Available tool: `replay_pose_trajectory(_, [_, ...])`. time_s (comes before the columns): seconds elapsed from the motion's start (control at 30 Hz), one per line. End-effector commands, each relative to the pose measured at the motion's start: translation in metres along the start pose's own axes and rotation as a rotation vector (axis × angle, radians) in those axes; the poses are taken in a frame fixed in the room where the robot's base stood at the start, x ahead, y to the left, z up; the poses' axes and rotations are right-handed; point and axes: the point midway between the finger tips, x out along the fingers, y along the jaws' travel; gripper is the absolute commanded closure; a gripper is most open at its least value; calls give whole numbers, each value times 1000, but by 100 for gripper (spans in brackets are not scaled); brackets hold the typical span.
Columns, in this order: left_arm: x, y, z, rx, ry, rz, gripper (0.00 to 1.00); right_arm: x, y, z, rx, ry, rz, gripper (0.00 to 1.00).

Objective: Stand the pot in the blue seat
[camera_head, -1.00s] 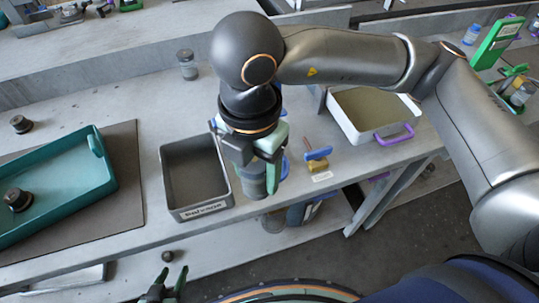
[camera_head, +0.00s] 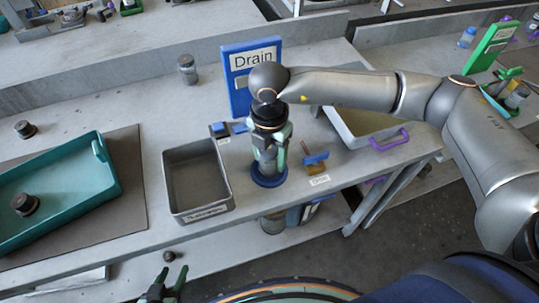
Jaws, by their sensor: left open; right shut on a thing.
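The blue seat (camera_head: 268,178) is a ring on the bench, right of the grey bin. My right gripper (camera_head: 270,152) is over it, pointing down, with its green fingers shut on the grey pot (camera_head: 267,163). The pot looks upright, with its lower end at the ring. The fingers hide much of it, and I cannot tell whether it rests on the bottom of the seat. My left gripper (camera_head: 167,282) is open and empty at the bottom edge of the picture, away from the seat.
A grey open bin (camera_head: 231,187) stands left of the seat. A blue Drain sign (camera_head: 237,88) stands behind. A valve with a blue handle (camera_head: 316,158) is close on the right. A teal tray (camera_head: 108,180) lies at left; a purple-handled tray (camera_head: 351,138) is at right.

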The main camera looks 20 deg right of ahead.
Motion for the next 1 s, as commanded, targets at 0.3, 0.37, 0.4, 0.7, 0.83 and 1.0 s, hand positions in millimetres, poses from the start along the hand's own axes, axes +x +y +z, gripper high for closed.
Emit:
replay_pose_trajectory(0.3, [0,0,0,0,1,0,50,7,1,0,-1,0,4,100])
replay_pose_trajectory(0.37, [2,0,1,0,1,0,50,9,1,0,-1,0,4,100])
replay_pose_trajectory(0.4, [3,0,2,0,2,0,50,10,1,0,-1,0,4,100])
replay_pose_trajectory(0.7, [2,0,1,0,2,0,50,10,0,0,-1,0,3,9])
replay_pose_trajectory(0.83, [2,0,1,0,2,0,50,10,0,0,0,0,3,9])
replay_pose_trajectory(1.0, [0,0,-1,0,3,0,50,7,0,0,0,0,3,9])
